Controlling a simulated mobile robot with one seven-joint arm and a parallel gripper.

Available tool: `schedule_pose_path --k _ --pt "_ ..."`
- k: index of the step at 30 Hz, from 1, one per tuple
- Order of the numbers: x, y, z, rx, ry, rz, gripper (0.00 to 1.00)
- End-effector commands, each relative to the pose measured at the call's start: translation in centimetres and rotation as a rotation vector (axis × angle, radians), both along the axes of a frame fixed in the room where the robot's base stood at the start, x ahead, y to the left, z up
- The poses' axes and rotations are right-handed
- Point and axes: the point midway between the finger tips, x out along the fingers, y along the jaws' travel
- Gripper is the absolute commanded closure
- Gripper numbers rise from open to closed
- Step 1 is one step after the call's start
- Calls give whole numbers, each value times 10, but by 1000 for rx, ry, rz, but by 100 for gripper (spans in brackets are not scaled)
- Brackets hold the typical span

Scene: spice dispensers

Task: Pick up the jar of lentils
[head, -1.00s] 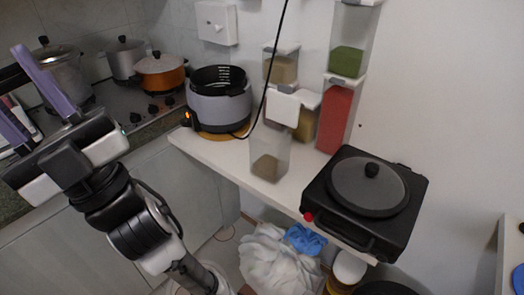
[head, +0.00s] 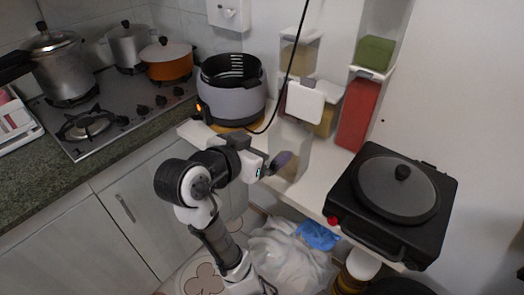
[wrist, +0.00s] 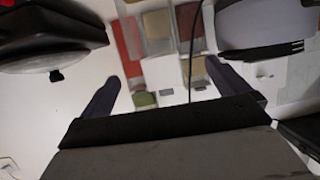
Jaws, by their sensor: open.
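A clear jar with a low brownish fill (head: 293,142), which looks like the jar of lentils, stands upright at the shelf's front edge in the head view. My gripper (head: 277,163) is in front of it and hides part of its lower half; whether they touch cannot be told. In the wrist view my gripper (wrist: 165,85) has its two dark fingers wide apart with nothing held between them. Several containers show beyond the fingers there, and I cannot tell for sure which is the lentil jar.
Wall dispensers hold green (head: 375,52) and red (head: 358,115) contents, right of the jar. A black hot plate with a lidded pan (head: 397,190) stands on the shelf at right. A grey fryer (head: 232,92) stands at left. A black cable (head: 290,68) hangs before the dispensers.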

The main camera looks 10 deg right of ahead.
Motion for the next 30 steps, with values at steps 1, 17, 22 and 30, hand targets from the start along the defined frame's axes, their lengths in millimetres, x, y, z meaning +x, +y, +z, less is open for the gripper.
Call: schedule_pose_path --k 1,17,22,30 --pt "-3 -6 -4 12 12 -23 0" --pt "44 -63 -36 18 18 -31 0" --pt "50 -71 -41 19 19 -32 0" --pt "71 -99 -57 18 19 -31 0"
